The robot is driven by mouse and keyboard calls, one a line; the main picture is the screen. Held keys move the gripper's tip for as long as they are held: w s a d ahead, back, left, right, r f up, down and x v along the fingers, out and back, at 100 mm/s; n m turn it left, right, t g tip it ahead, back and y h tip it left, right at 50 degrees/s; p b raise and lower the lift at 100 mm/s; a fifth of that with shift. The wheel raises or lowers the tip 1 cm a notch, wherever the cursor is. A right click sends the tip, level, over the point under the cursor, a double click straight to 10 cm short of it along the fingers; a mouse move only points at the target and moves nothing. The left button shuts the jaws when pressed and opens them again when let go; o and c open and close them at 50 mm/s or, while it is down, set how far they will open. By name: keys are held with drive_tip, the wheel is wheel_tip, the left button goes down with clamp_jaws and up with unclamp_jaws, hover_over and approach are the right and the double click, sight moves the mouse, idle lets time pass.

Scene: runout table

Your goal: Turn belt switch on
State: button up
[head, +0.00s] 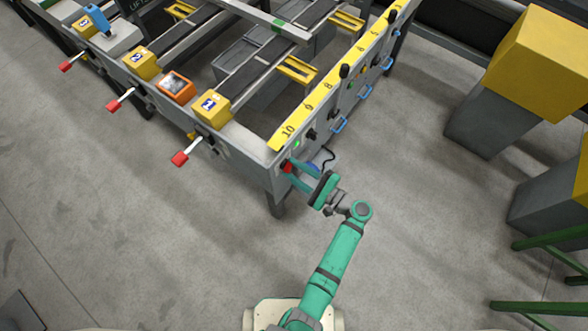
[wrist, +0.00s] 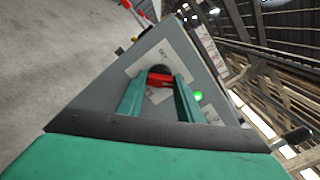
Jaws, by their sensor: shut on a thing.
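The belt switch is a red knob (wrist: 160,79) on a dark round base, mounted on a light plate on the grey end panel of the runout table. In the head view the red knob (head: 287,167) shows at the table's near corner. My gripper (wrist: 160,84) has its two green fingers on either side of the red knob and is shut on it. In the head view my gripper (head: 293,170) reaches the panel from the lower right. A green lamp (wrist: 197,96) glows beside the switch; the fingers hide part of the plate.
The grey table frame (head: 262,150) carries a yellow numbered strip (head: 330,83). Black knobs and blue handles line its right side. Red-tipped levers (head: 180,158) stick out on the left. Yellow-topped grey boxes (head: 540,60) stand at right. The floor around my arm is clear.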

drive_tip(key=shift+s, duration=0.1)
drive_tip(key=o, duration=1.1)
drive_tip(key=v, duration=1)
drive_tip(key=shift+s+d, duration=0.2)
drive_tip(key=shift+d, duration=0.15)
